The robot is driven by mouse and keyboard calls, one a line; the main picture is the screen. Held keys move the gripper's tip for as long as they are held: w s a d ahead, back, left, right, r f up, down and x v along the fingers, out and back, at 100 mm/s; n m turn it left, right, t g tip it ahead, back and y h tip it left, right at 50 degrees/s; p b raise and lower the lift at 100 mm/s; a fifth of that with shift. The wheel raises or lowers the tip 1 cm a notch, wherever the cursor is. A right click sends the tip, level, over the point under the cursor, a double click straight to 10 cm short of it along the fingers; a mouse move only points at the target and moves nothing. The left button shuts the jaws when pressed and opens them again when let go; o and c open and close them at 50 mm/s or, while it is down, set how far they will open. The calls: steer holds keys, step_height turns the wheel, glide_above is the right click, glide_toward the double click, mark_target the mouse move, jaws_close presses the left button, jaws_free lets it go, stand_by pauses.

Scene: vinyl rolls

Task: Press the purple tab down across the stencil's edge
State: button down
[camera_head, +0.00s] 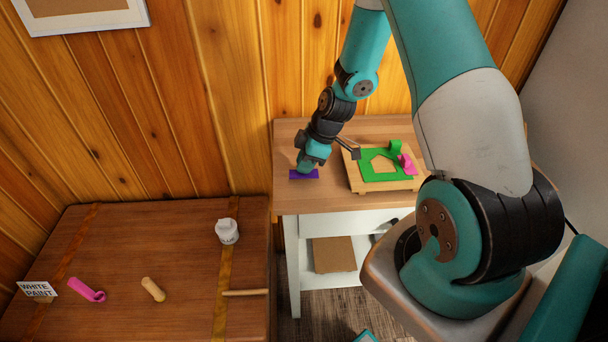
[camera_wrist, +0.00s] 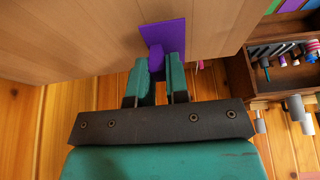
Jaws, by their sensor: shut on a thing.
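The purple tab (camera_head: 304,175) is a small flat purple piece at the left of the wooden side table, with my gripper (camera_head: 307,167) right over it. In the wrist view, my gripper (camera_wrist: 156,64) is shut on a raised purple part between its fingertips, and the flat purple sheet (camera_wrist: 170,37) spreads behind. I cannot tell whether the sheet touches the tabletop. The green stencil (camera_head: 371,172), with a cut-out in its middle, lies on a pale wooden board (camera_head: 357,183) to the right. The purple tab is apart from it.
A pink curled piece (camera_head: 407,164) and a green curl (camera_head: 395,147) are at the stencil's right. The side table (camera_head: 328,197) is clear between tab and board. A brown chest (camera_head: 120,245) at lower left bears a white cup (camera_head: 227,232) and rolls. Wooden wall stands behind.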

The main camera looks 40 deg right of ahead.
steer(key=shift+r+p, duration=1.6)
steer(key=shift+r, duration=0.95)
